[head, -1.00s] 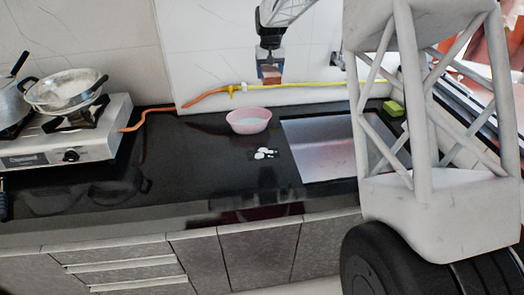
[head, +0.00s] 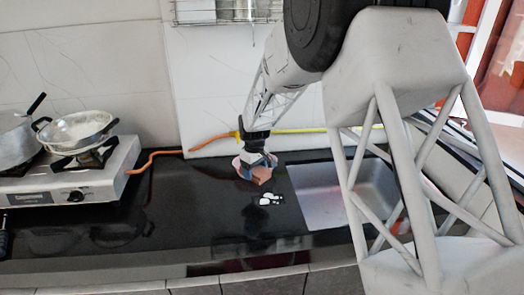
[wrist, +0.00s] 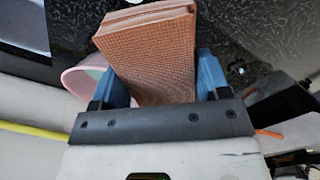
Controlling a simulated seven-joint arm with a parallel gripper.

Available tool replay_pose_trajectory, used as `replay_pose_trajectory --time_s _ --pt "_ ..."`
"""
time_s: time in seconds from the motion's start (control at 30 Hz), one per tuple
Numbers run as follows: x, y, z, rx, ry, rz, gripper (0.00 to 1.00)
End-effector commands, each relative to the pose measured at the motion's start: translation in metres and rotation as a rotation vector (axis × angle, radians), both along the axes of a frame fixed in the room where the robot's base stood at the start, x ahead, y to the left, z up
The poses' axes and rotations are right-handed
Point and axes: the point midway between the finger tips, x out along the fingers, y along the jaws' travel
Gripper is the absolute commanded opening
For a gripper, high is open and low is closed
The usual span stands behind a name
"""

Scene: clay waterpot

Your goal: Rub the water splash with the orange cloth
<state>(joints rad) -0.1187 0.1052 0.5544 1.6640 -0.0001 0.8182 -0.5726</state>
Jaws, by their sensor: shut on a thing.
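My gripper (head: 257,164) is shut on the folded orange cloth (head: 260,175), which hangs tilted just above the black counter. In the wrist view the cloth (wrist: 153,60) is a thick brown-orange block between the two blue fingers. The water splash (head: 267,199) is a small group of white blobs on the counter, just in front of and slightly right of the cloth in the head view. A small gap shows between the cloth and the splash. A small white patch, likely part of the splash (wrist: 240,70), shows right of the cloth in the wrist view.
The sink (head: 318,190) lies to the right. A gas stove (head: 80,170) with pans (head: 78,129) is at the left. Clear counter (head: 180,210) lies between stove and splash.

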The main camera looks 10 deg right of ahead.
Motion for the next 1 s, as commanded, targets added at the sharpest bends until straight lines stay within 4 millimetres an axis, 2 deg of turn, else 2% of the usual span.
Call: replay_pose_trajectory --time_s 0.1,0.23,0.67,1.0 --pt "-0.01 0.007 -0.013 0.0 0.001 0.06 0.43" --pt "-0.015 0.01 -0.019 0.0 0.0 0.091 0.43" --pt "-0.015 0.01 -0.021 0.0 0.0 0.094 0.43" --pt "-0.016 0.01 -0.046 0.0 0.001 0.094 0.43"
